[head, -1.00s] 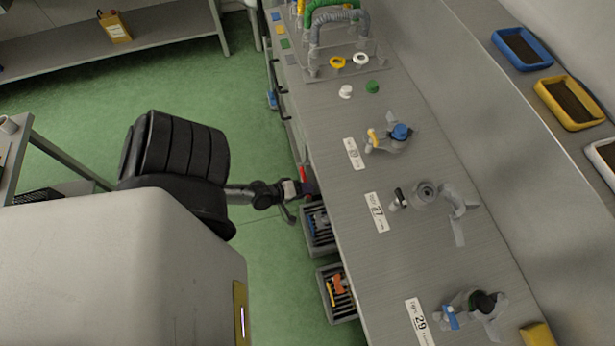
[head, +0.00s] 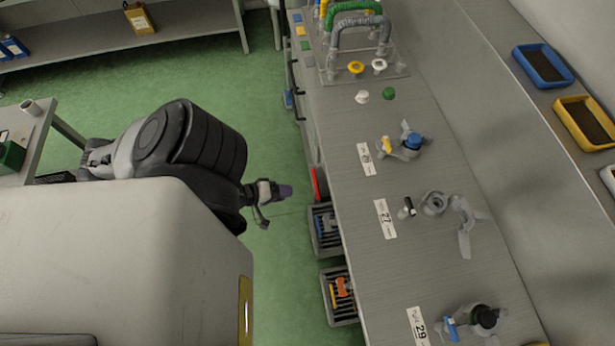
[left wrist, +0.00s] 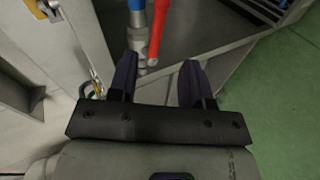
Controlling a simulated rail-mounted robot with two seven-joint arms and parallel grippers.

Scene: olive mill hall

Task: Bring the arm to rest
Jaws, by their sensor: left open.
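My left arm comes in from the left in the head view and ends in my left gripper (head: 277,193), over the green floor beside the bench. In the left wrist view the two dark fingers of the left gripper (left wrist: 158,82) stand apart, with nothing between them. Past the fingertips are a red handle (left wrist: 159,30) and a blue-and-metal tool, apart from the gripper. In the head view a red thing (head: 319,183) shows at the bench's side, just right of the gripper. My right gripper is not in view.
The long grey bench (head: 445,270) carries several metal fittings and number labels, including label 27 (head: 385,218). Tool bins (head: 340,296) sit low at its left side. Blue (head: 543,66) and yellow (head: 586,123) trays stand at right. Green floor (head: 285,250) is clear below the gripper.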

